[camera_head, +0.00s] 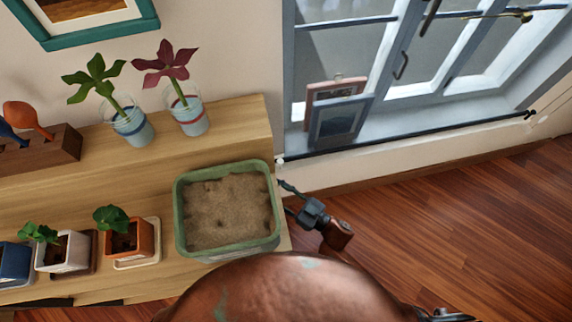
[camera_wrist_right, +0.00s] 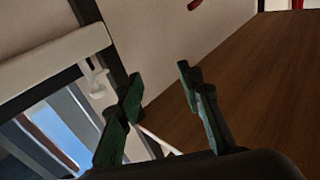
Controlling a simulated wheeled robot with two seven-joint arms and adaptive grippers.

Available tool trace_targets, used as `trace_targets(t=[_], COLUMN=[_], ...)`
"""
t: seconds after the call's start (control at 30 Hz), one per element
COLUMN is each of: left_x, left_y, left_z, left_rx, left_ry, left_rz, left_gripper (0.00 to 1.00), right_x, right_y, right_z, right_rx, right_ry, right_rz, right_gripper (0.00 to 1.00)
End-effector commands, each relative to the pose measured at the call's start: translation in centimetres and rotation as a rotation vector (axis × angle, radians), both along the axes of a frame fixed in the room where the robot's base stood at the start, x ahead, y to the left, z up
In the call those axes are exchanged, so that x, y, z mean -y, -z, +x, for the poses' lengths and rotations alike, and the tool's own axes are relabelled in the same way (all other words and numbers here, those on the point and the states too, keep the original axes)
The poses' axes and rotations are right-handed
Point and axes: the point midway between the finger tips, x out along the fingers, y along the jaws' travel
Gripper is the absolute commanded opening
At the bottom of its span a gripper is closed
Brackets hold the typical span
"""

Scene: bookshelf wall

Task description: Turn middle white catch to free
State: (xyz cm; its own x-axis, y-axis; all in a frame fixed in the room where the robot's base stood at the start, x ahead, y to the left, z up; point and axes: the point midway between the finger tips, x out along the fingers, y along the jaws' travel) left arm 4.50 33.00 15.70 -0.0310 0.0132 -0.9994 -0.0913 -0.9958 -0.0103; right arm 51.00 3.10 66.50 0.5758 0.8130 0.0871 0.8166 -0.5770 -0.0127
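A small white catch (camera_wrist_right: 97,82) hangs below a pale rail in the right wrist view, left of my right gripper (camera_wrist_right: 160,75). I cannot tell whether it is the middle one. My right gripper's two green-and-dark fingers are spread with nothing between them, and the catch is outside them. In the head view my right gripper (camera_head: 287,197) is beside the shelf's right end, near the green planter. A tiny white spot (camera_head: 280,160) shows just above it there; I cannot tell whether it is the same catch. My left gripper is not in view.
The green planter (camera_head: 179,222) of sand stands at the right end of the wooden shelf (camera_head: 250,118). Potted plants and two glass vases stand further left. Two frames (camera_head: 338,118) lean on the windowsill. The wooden floor (camera_head: 470,215) at right is clear.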

Motion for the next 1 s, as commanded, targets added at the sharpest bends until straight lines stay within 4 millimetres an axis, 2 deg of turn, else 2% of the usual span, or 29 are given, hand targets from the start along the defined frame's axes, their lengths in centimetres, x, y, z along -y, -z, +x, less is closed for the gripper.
trace_targets(t=[0.07, 0.2, 0.3, 0.4, 0.57, 0.8, 1.0], left_x=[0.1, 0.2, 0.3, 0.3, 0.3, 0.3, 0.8], left_y=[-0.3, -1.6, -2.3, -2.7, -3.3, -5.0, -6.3], left_z=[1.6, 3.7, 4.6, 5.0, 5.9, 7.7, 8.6], left_rx=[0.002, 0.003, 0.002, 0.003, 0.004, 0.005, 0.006], left_ry=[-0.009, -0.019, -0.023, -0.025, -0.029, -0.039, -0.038], left_rz=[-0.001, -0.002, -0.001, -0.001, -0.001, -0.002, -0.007], left_gripper=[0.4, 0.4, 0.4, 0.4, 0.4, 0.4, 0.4], right_x=[0.5, 3.6, 5.6, 6.5, 5.9, 4.0, 3.2], right_y=[-0.3, -0.9, -1.0, -1.0, -1.0, -1.0, -1.0], right_z=[0.0, 0.7, 1.0, 1.2, 2.7, 6.1, 7.7], right_rx=[-0.013, -0.037, -0.052, -0.058, -0.056, -0.057, -0.059], right_ry=[0.143, 0.352, 0.445, 0.486, 0.489, 0.486, 0.486], right_rz=[0.01, -0.027, -0.052, -0.066, -0.07, -0.068, -0.067], right_gripper=[0.34, 0.34, 0.34, 0.34, 0.34, 0.34, 0.34])
